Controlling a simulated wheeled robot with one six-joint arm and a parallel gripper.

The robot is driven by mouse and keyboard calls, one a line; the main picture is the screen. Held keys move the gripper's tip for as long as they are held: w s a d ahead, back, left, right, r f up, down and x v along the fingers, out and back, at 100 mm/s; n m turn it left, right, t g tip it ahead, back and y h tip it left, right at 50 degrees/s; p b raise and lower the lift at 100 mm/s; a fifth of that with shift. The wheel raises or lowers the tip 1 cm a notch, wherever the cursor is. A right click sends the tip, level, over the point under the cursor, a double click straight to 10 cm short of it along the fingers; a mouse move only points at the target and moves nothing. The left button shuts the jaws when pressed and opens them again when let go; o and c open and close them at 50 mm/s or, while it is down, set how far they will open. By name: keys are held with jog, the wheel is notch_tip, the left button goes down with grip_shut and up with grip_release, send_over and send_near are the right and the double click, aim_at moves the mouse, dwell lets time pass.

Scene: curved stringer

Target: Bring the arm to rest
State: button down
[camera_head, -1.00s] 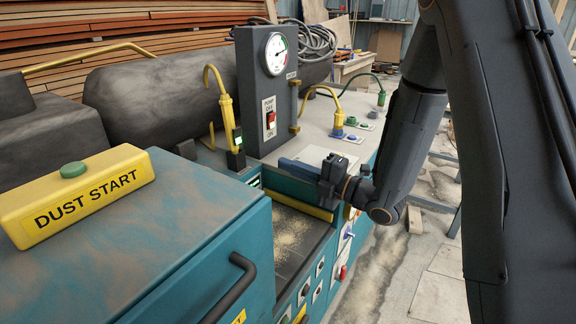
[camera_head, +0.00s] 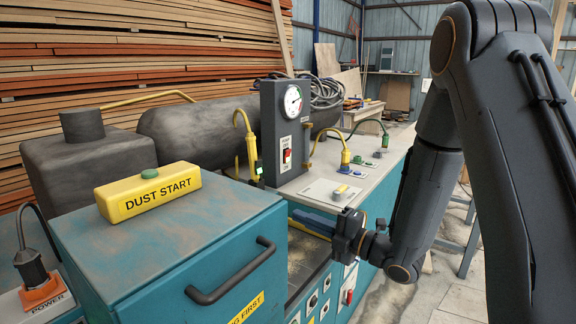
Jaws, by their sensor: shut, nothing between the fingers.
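My arm comes down along the right side of the head view. My gripper (camera_head: 316,224) points left, with its dark blue-grey fingers together and nothing between them. It hangs over the sawdust-strewn recess at the front of the teal machine (camera_head: 215,245), right of the teal cabinet's handle. I cannot tell its exact height above the machine, and it appears apart from it.
A yellow DUST START box (camera_head: 150,192) with a green button sits on the cabinet. A gauge panel (camera_head: 286,135) with a red switch stands behind my gripper. Cabled plugs (camera_head: 345,155) stand on the worktop. A black handle (camera_head: 235,275) juts out.

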jog(key=w+d+f+m+h, duration=0.3)
jog(key=d+f+m+h, duration=0.2)
jog(key=d+m+h, duration=0.4)
jog(key=s+d+f+m+g+h, duration=0.2)
jog(key=s+d+m+g+h, duration=0.1)
jog(key=s+d+m+h, duration=0.4)
jog(key=s+m+g+y, duration=0.1)
jog(key=s+m+g, duration=0.6)
jog(key=s+m, duration=0.5)
jog(key=s, duration=0.8)
jog(key=shift+a+f+m+g, duration=0.2)
jog(key=shift+a+m+g, duration=0.1)
jog(key=shift+a+m, duration=0.1)
